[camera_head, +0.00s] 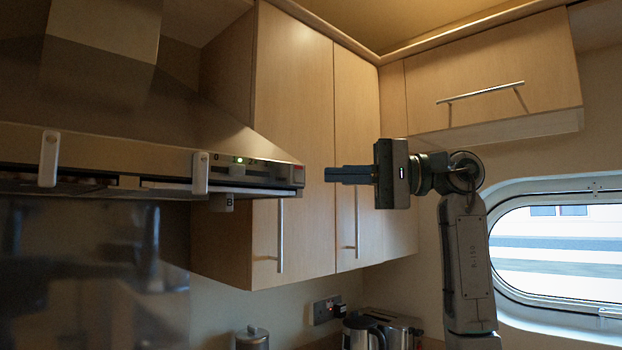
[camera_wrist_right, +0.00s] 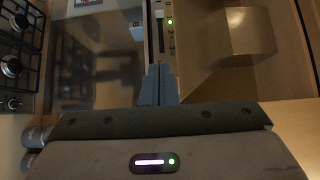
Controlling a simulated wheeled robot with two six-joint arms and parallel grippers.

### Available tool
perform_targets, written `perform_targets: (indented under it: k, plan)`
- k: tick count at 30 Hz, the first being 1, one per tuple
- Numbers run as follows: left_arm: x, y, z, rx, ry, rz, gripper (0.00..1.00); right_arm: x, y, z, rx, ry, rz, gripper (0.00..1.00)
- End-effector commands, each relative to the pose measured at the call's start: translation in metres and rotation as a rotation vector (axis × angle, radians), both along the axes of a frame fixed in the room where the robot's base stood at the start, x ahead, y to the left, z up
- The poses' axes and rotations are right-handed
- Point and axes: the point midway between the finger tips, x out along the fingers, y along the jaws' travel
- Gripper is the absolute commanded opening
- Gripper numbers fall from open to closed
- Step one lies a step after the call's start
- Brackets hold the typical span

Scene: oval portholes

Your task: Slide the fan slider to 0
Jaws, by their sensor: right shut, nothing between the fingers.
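The range hood (camera_head: 150,150) fills the left of the head view, and its control strip (camera_head: 262,168) runs along the front edge. A "0" mark and a lit green light show on the strip. My left gripper is out of view.
Wooden cabinets (camera_head: 290,120) stand behind the hood and gripper, with vertical bar handles. White brackets (camera_head: 200,173) hang on the hood's front edge. A kettle (camera_head: 365,332) stands below, and an oval porthole (camera_head: 550,245) is at right. A gas hob (camera_wrist_right: 15,50) shows in the wrist view.

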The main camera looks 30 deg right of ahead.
Motion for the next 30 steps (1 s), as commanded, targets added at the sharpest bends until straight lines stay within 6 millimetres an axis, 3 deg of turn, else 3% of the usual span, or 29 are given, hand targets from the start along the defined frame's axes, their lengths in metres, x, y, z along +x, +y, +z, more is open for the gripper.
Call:
perform_targets:
  k: [13, 18, 30]
  plan:
    - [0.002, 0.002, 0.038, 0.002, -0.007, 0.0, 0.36, 0.039, 0.084, 0.004, 0.003, 0.003, 0.003, 0.0]
    - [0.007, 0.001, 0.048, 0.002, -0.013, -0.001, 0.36, 0.028, 0.106, 0.003, 0.003, 0.001, 0.0, 0.0]
    - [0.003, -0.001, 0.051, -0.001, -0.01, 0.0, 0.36, 0.024, 0.117, 0.0, 0.004, 0.003, -0.003, 0.0]
